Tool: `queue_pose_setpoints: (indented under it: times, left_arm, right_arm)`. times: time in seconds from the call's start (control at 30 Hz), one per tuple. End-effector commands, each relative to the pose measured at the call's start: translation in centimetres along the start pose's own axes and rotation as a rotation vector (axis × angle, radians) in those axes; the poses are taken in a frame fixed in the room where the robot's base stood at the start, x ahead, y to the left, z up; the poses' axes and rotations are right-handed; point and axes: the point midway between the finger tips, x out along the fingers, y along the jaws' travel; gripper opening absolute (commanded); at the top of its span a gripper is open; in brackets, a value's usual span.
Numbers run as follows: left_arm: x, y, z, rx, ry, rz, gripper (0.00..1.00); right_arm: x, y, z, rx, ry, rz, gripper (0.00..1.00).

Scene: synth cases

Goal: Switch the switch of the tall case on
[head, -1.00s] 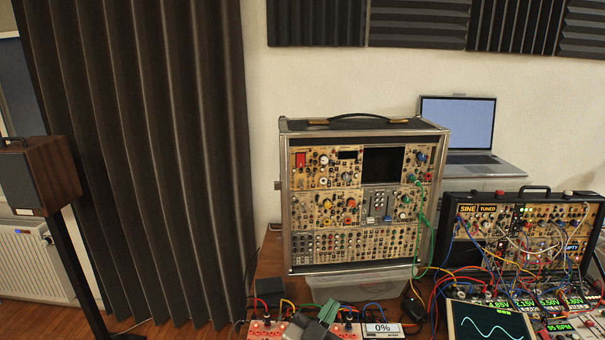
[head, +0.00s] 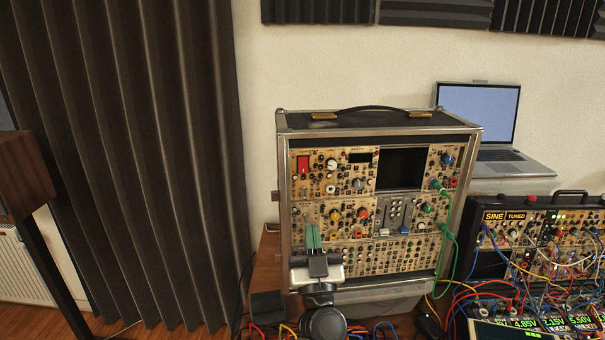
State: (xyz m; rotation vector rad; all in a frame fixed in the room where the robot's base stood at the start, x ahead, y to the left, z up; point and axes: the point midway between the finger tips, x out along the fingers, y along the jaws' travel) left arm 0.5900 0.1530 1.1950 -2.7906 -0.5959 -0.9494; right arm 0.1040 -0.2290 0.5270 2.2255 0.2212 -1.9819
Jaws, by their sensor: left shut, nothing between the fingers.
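The tall case (head: 464,165) is a silver-framed upright rack of tan modules with a black handle on top. It stands at the centre of the head view. A red switch (head: 303,164) sits in its upper left module; I cannot tell which way it is set. My left gripper (head: 313,232), with green finger pads, is shut and empty. It is in front of the lower left part of the case, below the red switch in the picture, and hides some of the lower modules. My right gripper is not in view.
An open laptop (head: 478,115) stands at the right behind the case. A lower case (head: 570,199) with many patch cables is at the right. Green cables (head: 443,235) hang along the tall case's right side. A dark curtain (head: 130,150) and a wooden speaker (head: 25,175) are at the left.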

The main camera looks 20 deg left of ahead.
Motion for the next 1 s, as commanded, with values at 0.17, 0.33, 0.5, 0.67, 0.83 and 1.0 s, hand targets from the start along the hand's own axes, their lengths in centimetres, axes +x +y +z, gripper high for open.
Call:
queue_pose_setpoints:
  times: [0.17,0.33,0.5,0.67,0.83,1.0]
  left_arm:
    - [0.0,0.0,0.0,0.0,0.0,-0.001,0.0]
    - [0.1,0.0,0.0,0.0,0.0,0.0,0.0]
    - [1.5,0.0,-0.2,0.0,0.002,0.001,0.0]
    - [4.6,0.0,-0.5,0.002,0.004,0.001,0.0]
    - [8.4,0.0,-0.4,0.003,0.003,0.001,0.0]
    - [11.0,0.0,0.7,0.005,0.0,0.003,0.0]
  right_arm:
    - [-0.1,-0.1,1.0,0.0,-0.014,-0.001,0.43]
    - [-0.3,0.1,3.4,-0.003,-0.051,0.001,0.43]
    - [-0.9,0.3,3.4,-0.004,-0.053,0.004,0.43]
    - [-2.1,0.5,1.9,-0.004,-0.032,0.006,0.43]
    - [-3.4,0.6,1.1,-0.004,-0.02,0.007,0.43]
    - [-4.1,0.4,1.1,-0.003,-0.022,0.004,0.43]
